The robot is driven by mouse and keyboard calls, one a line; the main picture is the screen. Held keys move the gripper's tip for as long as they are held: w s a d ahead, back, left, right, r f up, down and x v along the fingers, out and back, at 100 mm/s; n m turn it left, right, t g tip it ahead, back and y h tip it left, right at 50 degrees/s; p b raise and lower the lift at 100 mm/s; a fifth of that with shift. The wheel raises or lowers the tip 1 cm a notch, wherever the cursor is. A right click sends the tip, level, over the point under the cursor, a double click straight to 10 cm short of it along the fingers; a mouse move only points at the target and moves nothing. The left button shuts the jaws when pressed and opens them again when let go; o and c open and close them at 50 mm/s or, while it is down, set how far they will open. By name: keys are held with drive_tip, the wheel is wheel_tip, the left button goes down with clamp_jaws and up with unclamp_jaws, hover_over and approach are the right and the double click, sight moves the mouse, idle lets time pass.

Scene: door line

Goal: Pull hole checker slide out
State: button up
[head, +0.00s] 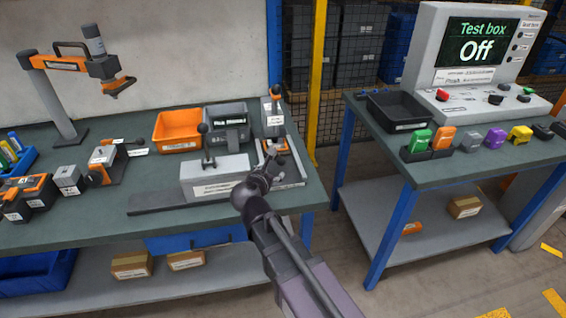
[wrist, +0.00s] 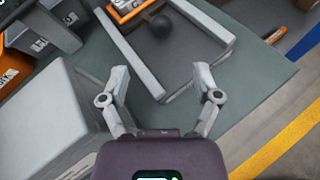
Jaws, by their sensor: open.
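My gripper (wrist: 160,76) is open and empty in the wrist view, its fingertips apart over the near end of a grey U-shaped frame (wrist: 130,52). A grey block with an upright black knob (head: 202,128) and a label (head: 214,188) stands left of my arm. The labels are too small to read, so I cannot tell which is the hole checker slide.
The green bench (head: 60,232) also holds an orange bin (head: 178,127), a dark grey bin (head: 226,115) and a stand (head: 60,105). A second table (head: 400,165) with the test box (head: 470,50), reading Off, stands right, across a floor gap.

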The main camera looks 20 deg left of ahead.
sight(280, 162)
drive_tip(key=shift+b+x, duration=2.25)
drive_tip(key=shift+x, duration=3.75)
